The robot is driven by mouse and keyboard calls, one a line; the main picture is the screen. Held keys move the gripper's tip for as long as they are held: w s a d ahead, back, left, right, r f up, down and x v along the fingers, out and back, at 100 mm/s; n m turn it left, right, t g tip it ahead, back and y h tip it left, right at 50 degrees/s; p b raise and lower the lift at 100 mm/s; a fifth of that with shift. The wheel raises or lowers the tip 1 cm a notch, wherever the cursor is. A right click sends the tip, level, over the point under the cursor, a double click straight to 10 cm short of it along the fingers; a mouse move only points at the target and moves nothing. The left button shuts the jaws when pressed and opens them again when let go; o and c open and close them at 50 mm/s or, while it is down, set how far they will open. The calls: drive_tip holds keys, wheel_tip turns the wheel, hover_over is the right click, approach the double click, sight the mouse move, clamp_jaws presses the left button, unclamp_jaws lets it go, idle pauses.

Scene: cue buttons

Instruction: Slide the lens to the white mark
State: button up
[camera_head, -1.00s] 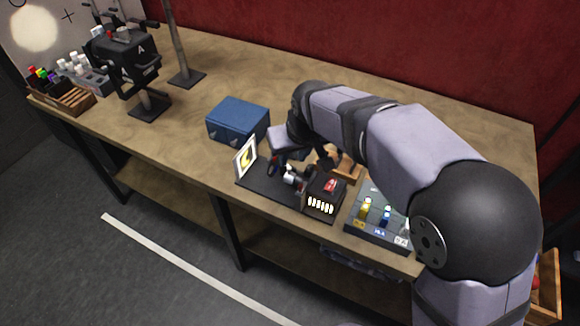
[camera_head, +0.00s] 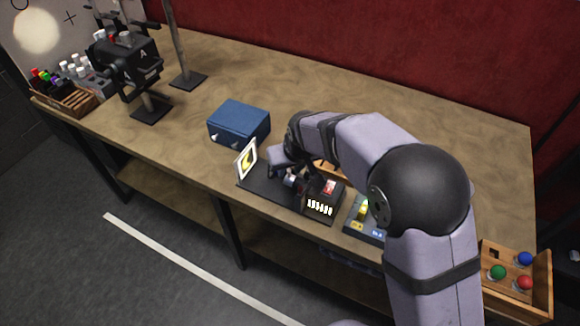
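A small optical bench (camera_head: 255,187) with a dark base lies near the table's front edge. My gripper (camera_head: 284,170) is over the middle of the bench, beside that piece. The fingers are small and partly hidden, so their opening is unclear. I cannot make out the white mark.
A blue box (camera_head: 239,122) stands behind the screen. A panel with a yellow button (camera_head: 364,208) is right of the bench, partly behind my arm. A wooden tray (camera_head: 541,300) with coloured balls is at lower right.

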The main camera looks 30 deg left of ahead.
clamp_jaws()
drive_tip(key=shift+a, duration=0.95)
unclamp_jaws()
drive_tip(key=shift+d, duration=0.1)
drive_tip(key=b+v, duration=0.2)
drive_tip(key=v, duration=0.5)
drive_tip(key=shift+r, duration=0.15)
